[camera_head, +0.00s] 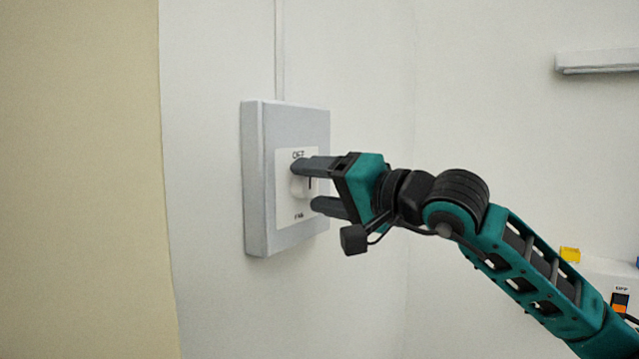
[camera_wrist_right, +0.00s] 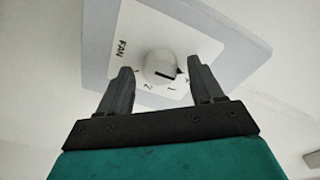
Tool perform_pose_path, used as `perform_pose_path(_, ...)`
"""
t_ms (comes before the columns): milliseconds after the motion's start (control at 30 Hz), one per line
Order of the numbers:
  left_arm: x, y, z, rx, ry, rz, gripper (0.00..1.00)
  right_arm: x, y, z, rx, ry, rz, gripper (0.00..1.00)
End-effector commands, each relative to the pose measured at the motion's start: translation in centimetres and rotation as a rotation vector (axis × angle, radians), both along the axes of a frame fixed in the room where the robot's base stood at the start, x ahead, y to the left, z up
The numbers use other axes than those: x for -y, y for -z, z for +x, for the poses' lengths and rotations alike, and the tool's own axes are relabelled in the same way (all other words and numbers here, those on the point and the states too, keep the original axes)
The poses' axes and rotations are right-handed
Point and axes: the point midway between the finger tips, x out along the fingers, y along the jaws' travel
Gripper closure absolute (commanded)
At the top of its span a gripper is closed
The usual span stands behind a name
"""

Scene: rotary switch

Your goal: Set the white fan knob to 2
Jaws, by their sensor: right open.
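The white fan knob (camera_head: 297,188) sits on the pale label plate of a grey wall box (camera_head: 255,180), with OFF printed above it and FAN below in the head view. In the right wrist view the round knob (camera_wrist_right: 158,62) has a dark line pointing right, toward the right-hand finger; a 1 and a 2 are printed below it. My right gripper (camera_head: 308,186) is open, with one finger above and one below the knob in the head view. In the wrist view its fingers (camera_wrist_right: 159,72) stand on both sides; I cannot tell whether they touch the knob. My left gripper is not in view.
A thin conduit (camera_head: 280,50) runs up the wall from the box. A beige panel (camera_head: 80,180) fills the left side. A white device with an orange switch (camera_head: 620,303) and a yellow block (camera_head: 570,254) are at lower right. A white ledge (camera_head: 600,61) is at upper right.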

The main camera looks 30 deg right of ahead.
Motion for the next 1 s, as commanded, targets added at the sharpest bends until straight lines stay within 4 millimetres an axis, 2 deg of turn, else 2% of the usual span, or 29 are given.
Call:
perform_pose_path(100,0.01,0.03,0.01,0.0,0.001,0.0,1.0,0.02,0.0,-0.01,0.0,0.0,0.0,0.34)
perform_pose_path(700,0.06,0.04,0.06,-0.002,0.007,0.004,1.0,0.03,-0.01,-0.03,0.0,0.0,0.0,0.9)
perform_pose_path(1000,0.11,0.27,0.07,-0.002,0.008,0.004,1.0,0.06,-0.01,-0.04,-0.016,0.001,0.039,0.9)
